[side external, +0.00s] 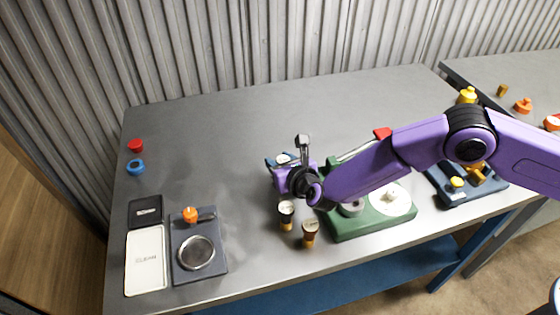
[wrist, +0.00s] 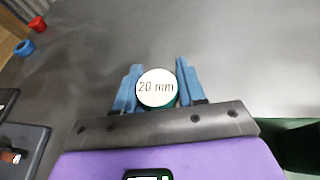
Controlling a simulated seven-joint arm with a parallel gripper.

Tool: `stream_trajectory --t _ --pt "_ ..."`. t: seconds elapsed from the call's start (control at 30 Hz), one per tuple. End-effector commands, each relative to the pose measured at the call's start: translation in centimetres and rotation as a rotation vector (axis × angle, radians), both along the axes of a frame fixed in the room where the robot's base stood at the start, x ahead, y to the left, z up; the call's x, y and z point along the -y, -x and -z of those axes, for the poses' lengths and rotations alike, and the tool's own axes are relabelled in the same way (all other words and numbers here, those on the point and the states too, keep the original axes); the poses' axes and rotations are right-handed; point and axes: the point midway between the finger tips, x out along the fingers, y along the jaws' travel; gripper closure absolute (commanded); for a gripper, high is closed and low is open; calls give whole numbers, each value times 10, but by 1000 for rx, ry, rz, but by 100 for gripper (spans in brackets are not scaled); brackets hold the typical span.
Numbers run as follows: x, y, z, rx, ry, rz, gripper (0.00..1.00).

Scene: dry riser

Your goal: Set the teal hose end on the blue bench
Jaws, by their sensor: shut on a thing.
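My gripper (wrist: 157,72) has its blue fingers shut on a round teal piece with a white top marked "20 mm" (wrist: 157,88), which I take as the teal hose end. Little teal shows, only at its lower rim; its underside is hidden. In the side view my gripper (side external: 284,160) is over the middle of a grey-topped bench (side external: 230,120), with the white top just visible between the fingers. I cannot tell whether the piece touches the surface. The bench has a blue lower shelf (side external: 330,285).
At the left are a slate tray with a round dish (side external: 205,270), a white plate (side external: 146,265), and red (side external: 136,145) and blue (side external: 135,167) rings. The bench's back middle is clear.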

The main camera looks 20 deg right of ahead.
Motion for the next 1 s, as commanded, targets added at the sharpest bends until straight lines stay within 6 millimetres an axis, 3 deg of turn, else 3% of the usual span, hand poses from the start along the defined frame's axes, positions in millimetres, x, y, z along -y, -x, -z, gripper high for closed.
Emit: stream_trajectory --t 0.27,0.3,0.37,0.73,1.0 --pt "-1 0 2 2 -1 -1 100" --pt "0 0 2 1 -1 -1 54" --pt "0 0 2 1 -1 -1 35" --pt "0 0 -2 1 -2 1 35" --pt "4 30 -14 1 -1 -3 35"
